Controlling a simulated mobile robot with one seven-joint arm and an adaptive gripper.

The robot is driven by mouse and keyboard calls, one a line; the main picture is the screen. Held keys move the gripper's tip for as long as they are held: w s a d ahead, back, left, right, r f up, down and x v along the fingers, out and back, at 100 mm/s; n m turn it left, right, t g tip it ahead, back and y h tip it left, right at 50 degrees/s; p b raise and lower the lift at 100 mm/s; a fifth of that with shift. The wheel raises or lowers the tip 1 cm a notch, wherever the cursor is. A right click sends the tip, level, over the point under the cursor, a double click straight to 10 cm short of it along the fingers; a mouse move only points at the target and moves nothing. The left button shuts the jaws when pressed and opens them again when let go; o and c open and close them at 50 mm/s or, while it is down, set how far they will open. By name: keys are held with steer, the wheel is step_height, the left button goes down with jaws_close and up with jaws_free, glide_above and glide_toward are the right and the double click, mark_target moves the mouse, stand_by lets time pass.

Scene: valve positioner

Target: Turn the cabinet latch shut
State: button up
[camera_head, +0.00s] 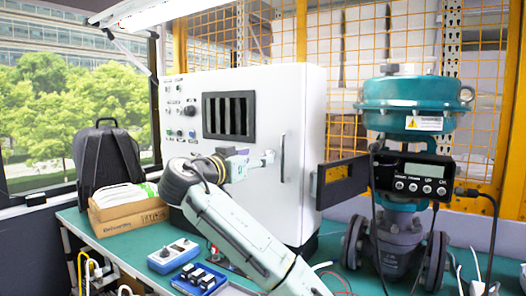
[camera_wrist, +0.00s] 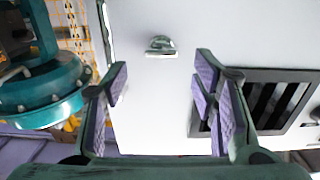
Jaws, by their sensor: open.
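The light grey cabinet (camera_head: 305,100) stands on the bench with its front facing me. In the wrist view, a small silver latch (camera_wrist: 160,46) sits on the pale cabinet front (camera_wrist: 150,100), beyond the fingertips and roughly centred between them. My gripper (camera_head: 268,158) is in front of the cabinet, right of the black slotted vent (camera_head: 229,116). In the wrist view my gripper (camera_wrist: 160,75) has its two purple-padded fingers wide apart with nothing between them. The latch appears apart from both fingers. In the head view I cannot clearly make out the latch.
A teal valve (camera_head: 415,92) with a black positioner (camera_head: 412,178) stands right of the cabinet. A dark rectangular frame (camera_head: 341,182) sits between them. A backpack (camera_head: 105,160), a cardboard box (camera_head: 128,216) and blue-and-white control boxes (camera_head: 173,256) occupy the bench's left and front.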

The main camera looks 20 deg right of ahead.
mark_target(266, 155)
steer(key=shift+p+x, duration=0.6)
steer(key=shift+x, duration=1.7)
steer(key=c, duration=1.2)
steer(key=shift+o, duration=0.2)
